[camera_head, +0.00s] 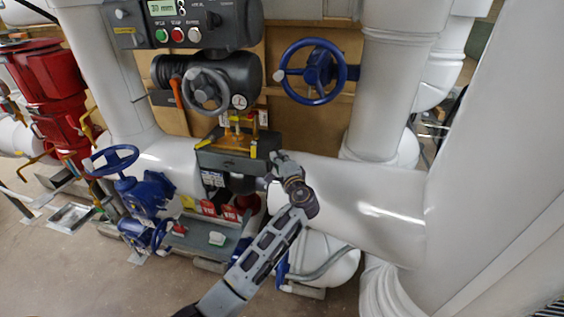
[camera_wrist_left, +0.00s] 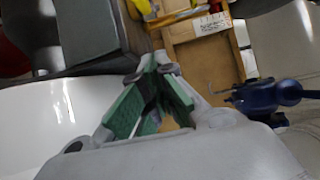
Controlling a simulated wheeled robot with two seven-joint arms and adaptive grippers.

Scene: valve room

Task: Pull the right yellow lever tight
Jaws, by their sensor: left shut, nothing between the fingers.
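The right yellow lever (camera_head: 253,149) hangs at the right end of a dark grey box (camera_head: 232,162), just below brass pipework. Another yellow lever (camera_head: 205,143) is at the box's left end. My left gripper (camera_head: 276,157) is just right of the box and the right lever, apart from the lever as far as I can tell. In the left wrist view, my left gripper (camera_wrist_left: 158,66) is shut, its green pads meeting at the tips, with nothing held. A yellow part, perhaps the right lever (camera_wrist_left: 144,8), shows at the top edge. My right gripper is not in view.
A large white pipe (camera_head: 370,200) runs behind and right of my left arm. A blue handwheel (camera_head: 312,70) is above right, a grey handwheel (camera_head: 206,90) above left. A blue valve (camera_head: 148,192) stands lower left. A wooden panel (camera_wrist_left: 205,65) shows beyond the fingertips.

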